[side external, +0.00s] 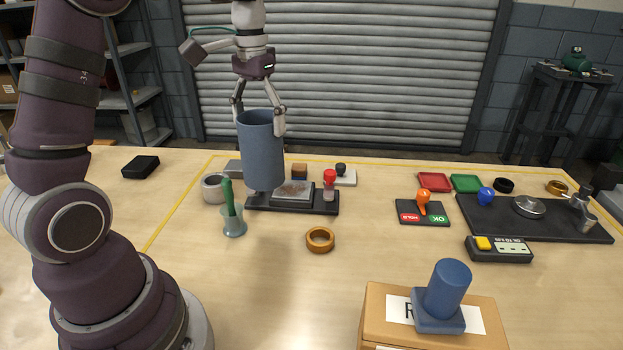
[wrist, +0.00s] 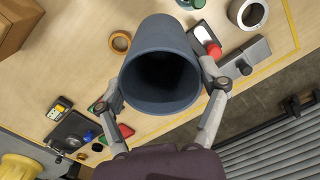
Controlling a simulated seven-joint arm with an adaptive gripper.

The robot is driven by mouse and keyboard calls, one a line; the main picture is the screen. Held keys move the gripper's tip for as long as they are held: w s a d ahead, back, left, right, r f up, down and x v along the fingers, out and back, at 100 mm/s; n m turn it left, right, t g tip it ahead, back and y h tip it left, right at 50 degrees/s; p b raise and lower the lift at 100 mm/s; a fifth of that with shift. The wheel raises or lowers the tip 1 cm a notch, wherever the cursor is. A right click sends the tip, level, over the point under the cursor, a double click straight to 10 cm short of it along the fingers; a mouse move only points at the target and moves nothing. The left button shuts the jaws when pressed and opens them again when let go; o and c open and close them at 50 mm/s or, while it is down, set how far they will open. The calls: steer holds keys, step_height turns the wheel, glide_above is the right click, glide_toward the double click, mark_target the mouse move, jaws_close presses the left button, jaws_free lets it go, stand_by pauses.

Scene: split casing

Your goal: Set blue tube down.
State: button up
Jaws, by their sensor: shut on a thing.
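The blue tube (side external: 261,155) is upright, and my gripper (side external: 259,121) is shut on its upper rim. In the side view its lower end appears over the left part of a black base plate (side external: 320,206), which carries a grey block with a metal top (side external: 293,192). I cannot tell whether the tube touches anything below. In the wrist view the tube (wrist: 160,70) shows its open, dark mouth between my gripper's two fingers (wrist: 162,88). The tube hides what lies directly behind and beneath it.
Near the tube are a grey ring (side external: 213,188), a glass cup with a green-handled tool (side external: 234,222), a red-topped part (side external: 329,180) and an orange ring (side external: 320,240). A cardboard box (side external: 380,318) carries a blue cylinder on a square base (side external: 446,290). Table front-left of the box is clear.

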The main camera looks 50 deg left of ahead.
steer(key=w+d+f+m, duration=0.3)
steer(key=d+m, duration=0.1)
steer(key=d, duration=0.6)
step_height(320, 180, up, 5)
steer(key=s+d+m, duration=0.2)
steer(key=d+m, duration=0.2)
steer(key=d, duration=0.2)
steer(key=s+d+m, duration=0.3)
steer(key=d, duration=0.4)
steer(key=s+d+m, duration=1.1)
steer(key=s+m, duration=0.1)
steer(key=s, duration=0.3)
step_height(320, 180, down, 14)
steer(key=shift+s+a, duration=0.15)
steer(key=shift+a, duration=0.15)
steer(key=o, duration=1.2)
steer(key=shift+o, duration=0.2)
